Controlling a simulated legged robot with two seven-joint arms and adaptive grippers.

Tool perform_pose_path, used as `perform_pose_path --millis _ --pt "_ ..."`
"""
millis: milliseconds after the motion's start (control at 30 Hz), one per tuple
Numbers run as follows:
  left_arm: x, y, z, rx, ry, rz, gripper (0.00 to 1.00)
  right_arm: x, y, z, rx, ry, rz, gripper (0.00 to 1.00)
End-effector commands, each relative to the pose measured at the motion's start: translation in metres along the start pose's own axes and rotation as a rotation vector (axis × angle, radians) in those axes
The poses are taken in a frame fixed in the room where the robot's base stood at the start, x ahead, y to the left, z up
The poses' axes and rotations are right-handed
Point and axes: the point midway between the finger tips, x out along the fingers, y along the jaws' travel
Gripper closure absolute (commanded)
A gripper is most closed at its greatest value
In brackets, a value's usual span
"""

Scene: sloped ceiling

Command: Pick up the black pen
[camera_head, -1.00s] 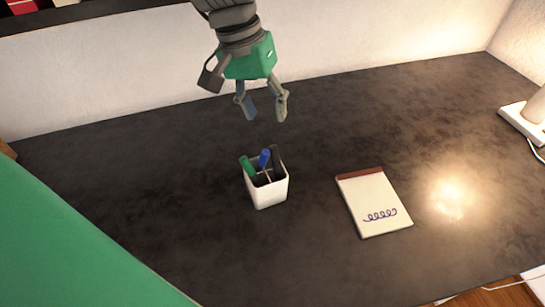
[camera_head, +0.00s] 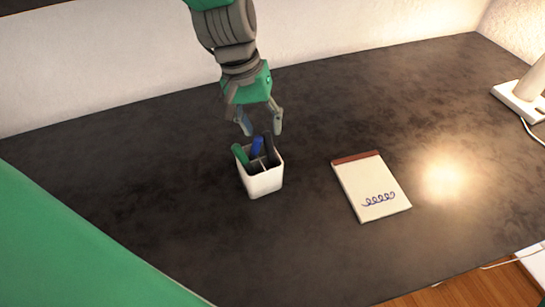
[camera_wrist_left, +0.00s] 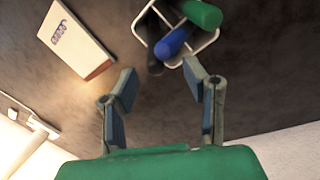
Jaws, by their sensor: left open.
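The black pen (camera_head: 269,147) stands in a white square pen holder (camera_head: 262,184), at its right side. A blue pen (camera_head: 257,147) and a green pen (camera_head: 240,154) stand in the same holder. In the left wrist view, the black pen (camera_wrist_left: 154,62) shows as a dark shape beside the blue pen (camera_wrist_left: 174,42), with the green pen (camera_wrist_left: 203,14) farther right. My left gripper (camera_head: 262,127) is open and empty, just above and behind the holder. In the left wrist view its fingers (camera_wrist_left: 161,78) are spread on either side of the black pen's end. My right gripper is not in view.
A notepad (camera_head: 371,187) with a scribble lies to the right of the holder on the dark desk (camera_head: 130,180). A lamp base (camera_head: 520,100) with a cord stands at the far right. A white wall (camera_head: 100,60) runs behind the desk.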

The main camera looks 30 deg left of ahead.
Motion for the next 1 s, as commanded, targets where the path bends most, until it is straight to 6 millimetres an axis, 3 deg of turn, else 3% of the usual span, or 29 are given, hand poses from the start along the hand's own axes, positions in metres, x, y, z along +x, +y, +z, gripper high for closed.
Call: perform_pose_path --millis 200,467,500,600,1000 --pt "0.031 0.004 0.002 0.001 -0.002 -0.003 0.60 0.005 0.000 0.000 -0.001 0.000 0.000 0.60" --pt "0.034 0.005 0.002 0.002 0.001 -0.003 0.60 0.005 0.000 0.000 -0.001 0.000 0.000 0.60" --pt "0.034 0.005 0.002 0.002 0.001 -0.003 0.63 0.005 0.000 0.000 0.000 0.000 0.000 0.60" --pt "0.034 0.004 0.002 0.001 0.000 -0.002 0.97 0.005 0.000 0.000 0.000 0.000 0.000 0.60" --pt "0.029 0.005 0.001 0.002 0.002 -0.002 0.97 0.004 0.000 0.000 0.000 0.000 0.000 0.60"
